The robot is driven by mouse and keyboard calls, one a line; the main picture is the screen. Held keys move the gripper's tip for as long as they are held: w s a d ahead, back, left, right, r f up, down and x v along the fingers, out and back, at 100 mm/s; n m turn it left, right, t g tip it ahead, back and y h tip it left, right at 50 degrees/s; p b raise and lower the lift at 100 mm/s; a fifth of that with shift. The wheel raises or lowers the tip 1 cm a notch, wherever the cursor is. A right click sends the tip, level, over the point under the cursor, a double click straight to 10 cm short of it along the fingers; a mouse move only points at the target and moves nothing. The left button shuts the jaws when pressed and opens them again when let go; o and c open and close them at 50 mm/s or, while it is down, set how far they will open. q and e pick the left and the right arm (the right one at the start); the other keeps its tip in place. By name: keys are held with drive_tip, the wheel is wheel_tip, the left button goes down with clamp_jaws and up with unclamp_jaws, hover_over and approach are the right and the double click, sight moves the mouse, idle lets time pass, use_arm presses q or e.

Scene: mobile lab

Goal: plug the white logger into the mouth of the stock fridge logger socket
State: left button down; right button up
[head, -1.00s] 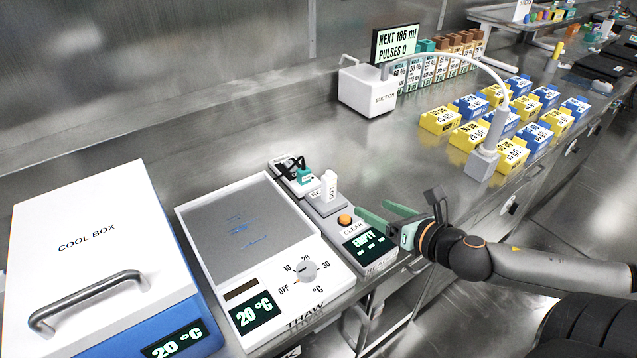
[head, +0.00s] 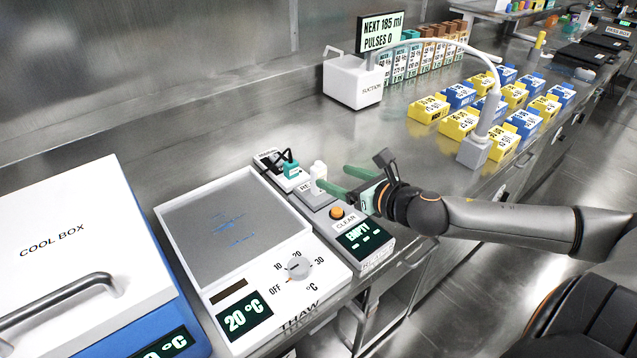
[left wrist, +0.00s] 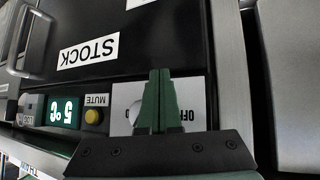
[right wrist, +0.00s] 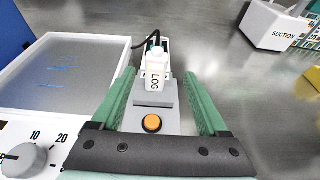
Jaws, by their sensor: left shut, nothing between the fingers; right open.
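The white logger (head: 319,174) stands upright in a grey dock with a CLEAR button and an EMPTY display. In the right wrist view the logger (right wrist: 155,76) shows its LOG label. My right gripper (head: 333,179) is open, with its green fingers reaching toward the logger, one on each side in the right wrist view; contact is not visible. My left gripper (left wrist: 160,78) is shut and empty in front of the stock fridge (left wrist: 150,35), over its control panel. I cannot make out the mouth of the logger socket for certain.
The thaw plate (head: 232,215) and cool box (head: 75,235) stand left of the dock. The suction unit (head: 352,82) and several blue and yellow boxes stand farther right. Bench between is clear.

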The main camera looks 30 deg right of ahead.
sight(322, 173)
drive_tip(key=shift+a+x, duration=0.1)
drive_tip(key=shift+x, duration=0.75)
drive_tip(key=shift+a+x, duration=0.15)
drive_tip(key=shift+x, duration=2.4)
drive_tip(key=shift+f, duration=0.1)
drive_tip(key=shift+c, duration=0.3)
clamp_jaws()
